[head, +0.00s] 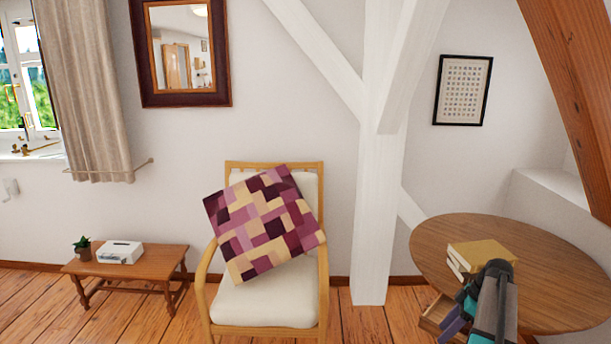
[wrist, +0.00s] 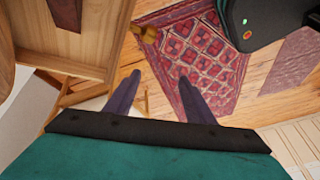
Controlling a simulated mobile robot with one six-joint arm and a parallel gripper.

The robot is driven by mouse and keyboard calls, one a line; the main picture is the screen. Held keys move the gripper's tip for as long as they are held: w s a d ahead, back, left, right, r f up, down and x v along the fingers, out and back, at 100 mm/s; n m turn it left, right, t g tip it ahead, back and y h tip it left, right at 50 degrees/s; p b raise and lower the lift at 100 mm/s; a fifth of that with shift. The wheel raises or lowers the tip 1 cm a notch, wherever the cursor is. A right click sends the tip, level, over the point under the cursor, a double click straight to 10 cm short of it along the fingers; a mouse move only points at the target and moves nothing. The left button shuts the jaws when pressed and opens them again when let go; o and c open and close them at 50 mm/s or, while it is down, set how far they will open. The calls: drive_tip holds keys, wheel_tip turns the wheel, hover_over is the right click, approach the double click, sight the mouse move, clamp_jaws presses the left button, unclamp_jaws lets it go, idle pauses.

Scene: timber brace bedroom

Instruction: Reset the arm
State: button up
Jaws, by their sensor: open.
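My arm reaches in from the lower right of the head view, in front of the round wooden table (head: 560,255). My gripper (head: 447,333) points downward beside an open wooden drawer (head: 432,316) under the table's edge. In the wrist view my gripper (wrist: 155,76) shows two purple fingers spread apart with nothing between them. The drawer (wrist: 75,45) fills the upper left of that view, close to the left finger. I cannot tell whether they touch.
Yellow-covered books (head: 484,254) lie on the table behind my arm. A chair (head: 262,303) with a patchwork cushion (head: 263,224) stands left of a white timber post (head: 378,220). A low bench (head: 130,262) is farther left. A red patterned rug (wrist: 205,60) lies on the floor below.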

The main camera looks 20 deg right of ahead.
drive_tip(key=a+f+n+g+b, duration=0.1)
drive_tip(key=a+f+g+b, duration=0.15)
drive_tip(key=a+f, duration=1.15)
drive_tip(key=a+f+n+g+b, duration=0.1)
drive_tip(key=a+f+n+g, duration=0.15)
drive_tip(key=a+f, duration=1.2)
drive_tip(key=s+a+f+m+h+b, duration=0.1)
drive_tip(key=s+a+f+m, duration=0.3)
drive_tip(key=s+a, duration=0.2)
drive_tip(key=s+a+f+m+g+h+b, duration=0.1)
drive_tip(key=s+a+f+m, duration=0.3)
drive_tip(key=s, duration=0.5)
drive_tip(key=s+a+f+m+g+h+b, duration=0.1)
drive_tip(key=s+a+f+m, duration=0.3)
drive_tip(key=s+a, duration=0.4)
drive_tip(key=shift+s+h, duration=0.25)
drive_tip(key=shift+h, duration=0.55)
